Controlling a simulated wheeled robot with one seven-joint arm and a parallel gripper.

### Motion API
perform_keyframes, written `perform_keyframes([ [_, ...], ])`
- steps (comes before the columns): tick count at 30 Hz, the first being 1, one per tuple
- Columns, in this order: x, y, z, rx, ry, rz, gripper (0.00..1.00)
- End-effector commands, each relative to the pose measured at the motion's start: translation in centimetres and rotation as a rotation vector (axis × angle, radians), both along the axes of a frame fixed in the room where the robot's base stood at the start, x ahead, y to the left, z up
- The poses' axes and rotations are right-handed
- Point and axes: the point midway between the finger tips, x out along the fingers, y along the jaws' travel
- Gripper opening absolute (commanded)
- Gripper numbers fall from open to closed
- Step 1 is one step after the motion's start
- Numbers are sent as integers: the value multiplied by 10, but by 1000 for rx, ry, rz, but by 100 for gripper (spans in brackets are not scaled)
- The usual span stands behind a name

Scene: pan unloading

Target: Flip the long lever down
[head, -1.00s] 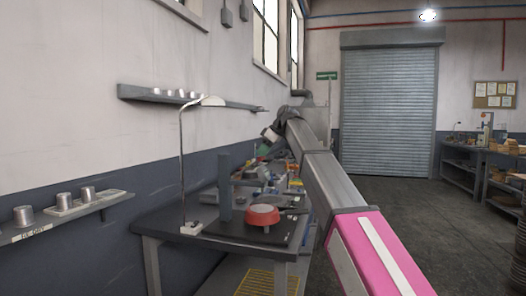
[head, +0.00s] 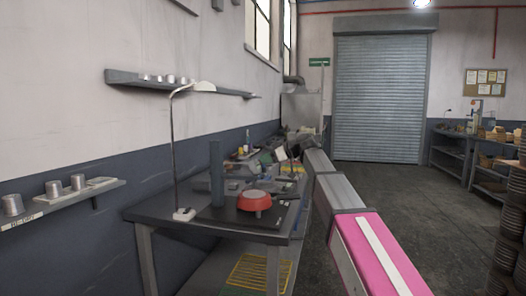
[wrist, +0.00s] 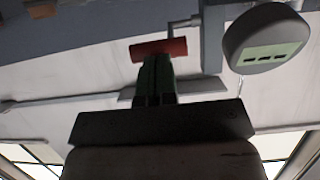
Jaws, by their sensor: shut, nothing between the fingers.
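In the wrist view a red cylindrical grip (wrist: 158,49) lies crosswise on a thin grey cranked rod (wrist: 184,22), which runs to a blue-grey upright; it looks like the lever's handle. My gripper (wrist: 157,62) is shut and empty. Its dark fingertips overlap the lower edge of the red grip in the picture; I cannot tell whether they touch. In the head view my gripper is small and dark at the far end of my arm, over the cluttered bench, and its fingers are not clear. The lever cannot be made out there.
A dark bench (head: 150,213) runs along the left wall, with a blue-grey post (head: 217,175), a red round pan (head: 254,201) and a desk lamp (head: 173,150) on it. A grey round disc (wrist: 265,38) is right of the red grip. The floor (head: 400,200) at right is clear.

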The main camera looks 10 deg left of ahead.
Motion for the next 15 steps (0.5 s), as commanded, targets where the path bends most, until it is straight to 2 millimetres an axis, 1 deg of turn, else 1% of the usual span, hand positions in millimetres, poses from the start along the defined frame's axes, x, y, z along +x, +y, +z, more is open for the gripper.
perform_keyframes([
  [1,-2,-2,-8,29,1,-1,0],
  [6,-1,-2,-24,36,-2,1,0],
  [15,0,-1,-45,35,-2,1,0],
])
